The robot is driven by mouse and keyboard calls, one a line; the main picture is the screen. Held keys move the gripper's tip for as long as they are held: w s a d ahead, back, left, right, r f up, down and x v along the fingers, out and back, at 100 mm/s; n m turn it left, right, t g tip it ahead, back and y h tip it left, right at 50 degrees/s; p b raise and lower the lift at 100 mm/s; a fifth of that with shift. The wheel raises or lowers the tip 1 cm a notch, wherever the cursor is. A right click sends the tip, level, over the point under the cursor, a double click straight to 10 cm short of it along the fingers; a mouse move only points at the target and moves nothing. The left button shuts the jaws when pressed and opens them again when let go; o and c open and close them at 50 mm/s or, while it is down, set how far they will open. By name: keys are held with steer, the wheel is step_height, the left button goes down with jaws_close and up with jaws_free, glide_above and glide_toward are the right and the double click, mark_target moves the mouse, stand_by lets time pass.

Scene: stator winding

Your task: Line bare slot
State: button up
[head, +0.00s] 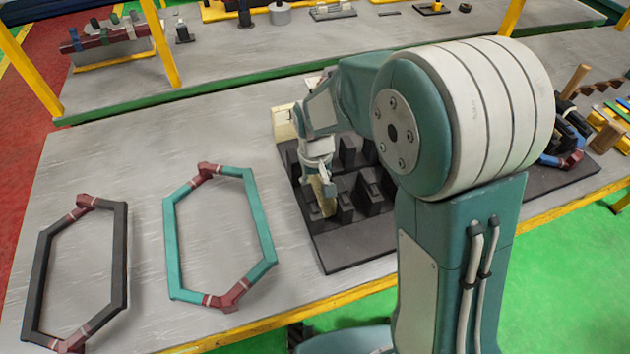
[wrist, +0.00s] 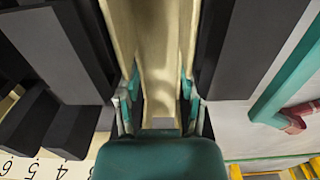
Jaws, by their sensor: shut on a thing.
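My gripper (head: 322,188) is shut on a cream channel-shaped slot liner (head: 326,203). In the wrist view the liner (wrist: 155,45) runs up and away between my gripper's two fingers (wrist: 158,100). Black stator teeth (wrist: 70,50) stand on its left, and a dark wall (wrist: 245,50) stands on its right. In the head view the black stator block (head: 345,250) with its upright teeth lies under my arm. I cannot tell how deep the liner sits between the teeth. My arm hides much of the block.
A teal coil (head: 265,228) and a black coil (head: 120,255) lie on the grey table (head: 150,170) at the left. A cream strip with numbers (wrist: 40,160) borders the teeth. Tools and another coil (head: 572,160) lie at the right. A second bench (head: 220,65) stands behind.

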steer(key=shift+f, duration=0.4)
steer(key=o, duration=0.9)
steer(key=shift+r, duration=0.95)
steer(key=shift+r, duration=3.65)
steer(key=shift+r, duration=0.1)
step_height(320, 180, up, 12)
glide_above(315, 188)
steer(key=shift+w, duration=0.1)
